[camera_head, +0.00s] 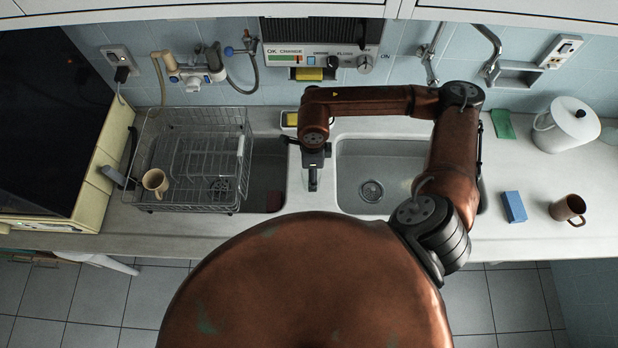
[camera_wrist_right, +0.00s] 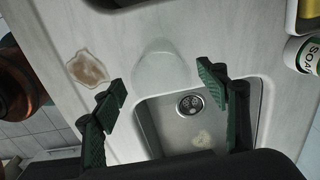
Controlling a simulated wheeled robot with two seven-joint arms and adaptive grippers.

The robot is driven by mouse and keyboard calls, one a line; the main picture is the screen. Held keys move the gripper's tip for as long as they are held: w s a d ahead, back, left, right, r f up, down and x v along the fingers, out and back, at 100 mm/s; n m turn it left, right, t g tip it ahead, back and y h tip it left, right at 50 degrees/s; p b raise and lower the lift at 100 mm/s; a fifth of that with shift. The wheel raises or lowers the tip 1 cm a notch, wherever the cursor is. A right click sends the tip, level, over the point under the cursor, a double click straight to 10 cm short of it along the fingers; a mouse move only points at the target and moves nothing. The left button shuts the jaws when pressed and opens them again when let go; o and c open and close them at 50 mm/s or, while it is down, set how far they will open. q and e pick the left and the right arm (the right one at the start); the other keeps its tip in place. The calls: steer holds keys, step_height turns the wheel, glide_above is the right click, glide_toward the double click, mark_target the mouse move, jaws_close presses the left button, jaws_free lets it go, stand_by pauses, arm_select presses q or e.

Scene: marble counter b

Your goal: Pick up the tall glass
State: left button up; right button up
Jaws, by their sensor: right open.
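A clear, faint shape that looks like the tall glass (camera_wrist_right: 160,62) shows in the right wrist view, on the pale counter just beyond the sink edge. It lies ahead of and between the fingertips of my right gripper (camera_wrist_right: 163,86). The green-padded fingers are spread wide with nothing held. In the head view my right gripper (camera_head: 312,178) points down over the strip between the two basins, and I cannot make out the glass there. My left gripper is not in view.
A wire dish rack (camera_head: 195,195) with a beige mug (camera_head: 155,182) stands left. A sink basin (camera_head: 372,170) lies right of the gripper. A soap bottle (camera_wrist_right: 303,55) and brown stain (camera_wrist_right: 87,70) flank the glass.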

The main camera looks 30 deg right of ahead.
steer(key=shift+w+f+p, duration=0.15)
steer(key=shift+f+p, duration=0.15)
steer(key=shift+f, duration=2.35)
steer(key=c, duration=1.4)
steer(key=shift+r, duration=0.1)
